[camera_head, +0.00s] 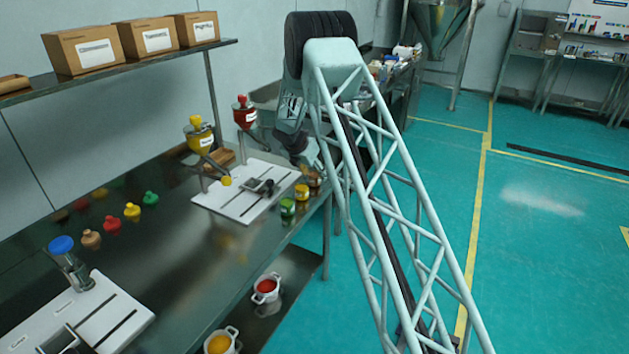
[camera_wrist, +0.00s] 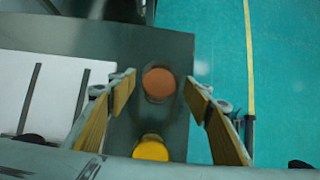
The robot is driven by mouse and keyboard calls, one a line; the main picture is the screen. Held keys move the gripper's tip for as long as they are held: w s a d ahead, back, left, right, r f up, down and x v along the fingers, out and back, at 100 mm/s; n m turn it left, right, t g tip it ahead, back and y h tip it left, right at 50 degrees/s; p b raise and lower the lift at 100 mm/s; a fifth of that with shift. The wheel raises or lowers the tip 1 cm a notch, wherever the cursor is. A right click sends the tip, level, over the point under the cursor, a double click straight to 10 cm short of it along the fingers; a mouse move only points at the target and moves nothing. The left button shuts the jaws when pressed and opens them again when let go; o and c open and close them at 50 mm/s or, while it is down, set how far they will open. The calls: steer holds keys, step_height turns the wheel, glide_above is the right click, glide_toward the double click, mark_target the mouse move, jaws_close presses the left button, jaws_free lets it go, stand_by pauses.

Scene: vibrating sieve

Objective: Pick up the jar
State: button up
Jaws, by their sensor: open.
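A jar with an orange-brown lid (camera_wrist: 158,82) stands on the steel table, seen from above in the wrist view. My gripper (camera_wrist: 160,79) is open, with a yellow-padded finger on each side of this jar in the picture; I cannot tell how far above it the fingers are. A yellow-lidded jar (camera_wrist: 151,149) is nearer the bottom of that view. In the head view the brown jar (camera_head: 314,179), the yellow jar (camera_head: 301,192) and a green jar (camera_head: 287,206) stand in a row at the table's edge. My gripper is mostly hidden by my arm there.
A white slotted plate (camera_head: 235,206) lies beside the jars, with yellow (camera_head: 200,134) and red (camera_head: 245,113) funnels behind. Several coloured stoppers (camera_head: 132,211) and a blue-capped tube (camera_head: 68,262) stand farther left. The table's edge is close to the jars, with open floor (camera_head: 540,200) beyond.

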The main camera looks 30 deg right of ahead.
steer(key=shift+x, duration=0.9)
steer(key=shift+c, duration=0.2)
steer(key=c, duration=0.9)
steer(key=shift+r, duration=0.2)
steer(key=shift+r+p, duration=1.25)
steer(key=shift+r, duration=3.6)
